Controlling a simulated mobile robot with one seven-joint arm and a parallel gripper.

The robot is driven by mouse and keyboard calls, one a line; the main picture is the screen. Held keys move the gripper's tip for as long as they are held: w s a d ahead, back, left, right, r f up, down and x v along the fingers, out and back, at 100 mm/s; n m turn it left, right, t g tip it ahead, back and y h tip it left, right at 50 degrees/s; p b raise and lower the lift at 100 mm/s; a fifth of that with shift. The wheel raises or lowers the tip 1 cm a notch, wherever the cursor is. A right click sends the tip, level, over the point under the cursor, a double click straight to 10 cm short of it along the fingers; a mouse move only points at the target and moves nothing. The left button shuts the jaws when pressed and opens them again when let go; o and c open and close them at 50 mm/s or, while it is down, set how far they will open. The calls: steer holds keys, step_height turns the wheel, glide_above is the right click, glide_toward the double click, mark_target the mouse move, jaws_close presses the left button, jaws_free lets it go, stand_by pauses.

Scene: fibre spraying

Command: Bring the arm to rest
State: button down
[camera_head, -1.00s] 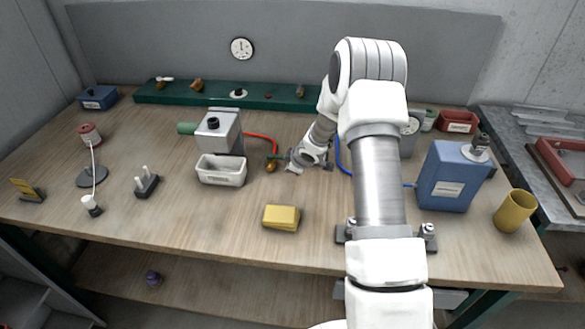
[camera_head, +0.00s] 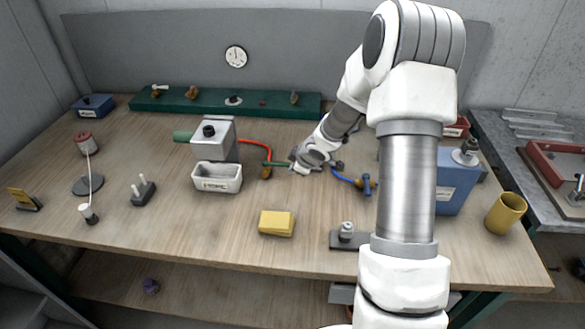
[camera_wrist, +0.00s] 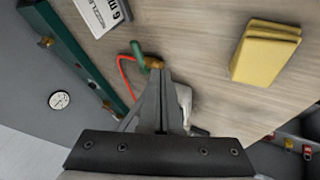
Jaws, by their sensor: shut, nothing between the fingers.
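My gripper (camera_head: 296,161) is at the end of my white arm, over the middle of the wooden table (camera_head: 150,225). Its fingers are together and hold nothing. In the wrist view the shut fingers (camera_wrist: 158,75) point at the green and brass fitting (camera_wrist: 149,61) on the red hose. In the head view the fitting (camera_head: 267,171) is just left of the fingertips. I cannot tell whether they touch. My arm hides part of the table's right side.
A white tray (camera_head: 217,187) stands in front of a grey box (camera_head: 214,135). A yellow block (camera_head: 276,223) lies near the front edge. A blue canister (camera_head: 456,185), a blue hose fitting (camera_head: 367,184) and a yellow cup (camera_head: 506,213) are on the right.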

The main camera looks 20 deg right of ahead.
steer(key=s+r+m+h, duration=0.25)
steer(key=s+r, duration=0.35)
steer(key=r, duration=0.4)
steer(key=s+r+m+h, duration=0.25)
steer(key=s+r, duration=0.35)
steer(key=r, duration=0.4)
steer(key=s+a+r+m+y, duration=0.1)
steer(key=s+a+m, duration=0.1)
steer(key=s, duration=0.5)
steer(key=s+a+r+m+g+y, duration=0.1)
steer(key=s+a+r+m, duration=0.1)
steer(key=s+a, duration=0.2)
steer(key=s+a+r+m+y, duration=0.1)
steer(key=s+a+y, duration=0.1)
steer(key=s, duration=0.8)
steer(key=shift+s+a+r+m+g, duration=0.15)
steer(key=shift+a+r+m+g, duration=0.25)
steer(key=shift+a, duration=0.4)
